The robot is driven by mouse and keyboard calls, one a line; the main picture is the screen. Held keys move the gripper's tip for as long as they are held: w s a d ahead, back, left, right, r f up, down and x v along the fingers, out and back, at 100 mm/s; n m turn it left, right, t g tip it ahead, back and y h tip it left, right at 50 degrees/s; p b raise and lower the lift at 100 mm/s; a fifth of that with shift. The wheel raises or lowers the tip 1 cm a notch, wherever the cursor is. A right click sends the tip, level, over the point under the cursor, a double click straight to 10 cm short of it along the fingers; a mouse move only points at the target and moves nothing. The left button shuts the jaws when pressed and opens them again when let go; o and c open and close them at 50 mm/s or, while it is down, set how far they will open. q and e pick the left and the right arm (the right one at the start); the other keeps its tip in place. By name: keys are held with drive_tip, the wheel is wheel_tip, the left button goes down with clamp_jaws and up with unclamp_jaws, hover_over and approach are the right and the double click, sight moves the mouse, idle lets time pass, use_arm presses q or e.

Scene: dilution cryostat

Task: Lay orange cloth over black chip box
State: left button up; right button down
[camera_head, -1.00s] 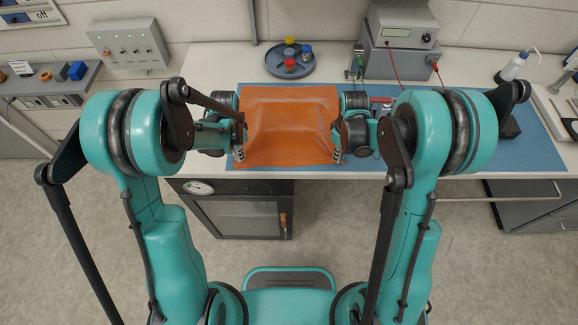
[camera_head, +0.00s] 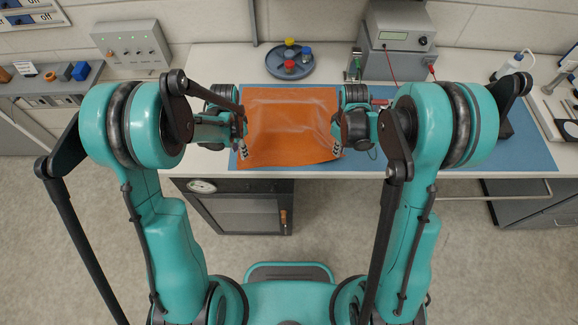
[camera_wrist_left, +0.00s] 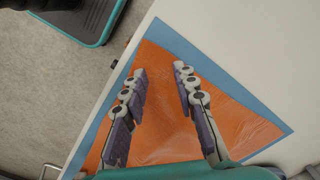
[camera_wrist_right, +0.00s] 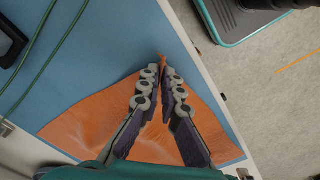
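The orange cloth (camera_head: 290,130) is spread on the blue mat near the table's front edge, with creases and a raised area towards its back. No black chip box shows; I cannot tell what lies under the cloth. My left gripper (camera_head: 243,148) is at the cloth's left front side. In the left wrist view its fingers (camera_wrist_left: 162,72) stand apart with flat cloth (camera_wrist_left: 165,130) visible between them. My right gripper (camera_head: 337,146) is at the right front side. In the right wrist view its fingertips (camera_wrist_right: 162,70) are close together with a bit of cloth pinched between them.
A round grey tray (camera_head: 272,70) with coloured small items stands behind the cloth. A grey instrument (camera_head: 398,42) with leads is at the back right. A white bottle (camera_head: 510,66) stands further right.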

sight(244, 162)
use_arm(q)
drive_tip(key=shift+o, duration=1.2)
drive_tip(key=c, duration=0.3)
wheel_tip(244, 162, up, 6)
drive_tip(key=s+f, duration=0.1)
drive_tip(key=shift+n, duration=0.4)
drive_tip(key=f, duration=0.9)
drive_tip(key=shift+d+f, duration=0.1)
drive_tip(key=shift+d, duration=0.3)
drive_tip(key=shift+w, duration=0.1)
clamp_jaws()
drive_tip(key=shift+r, duration=2.5)
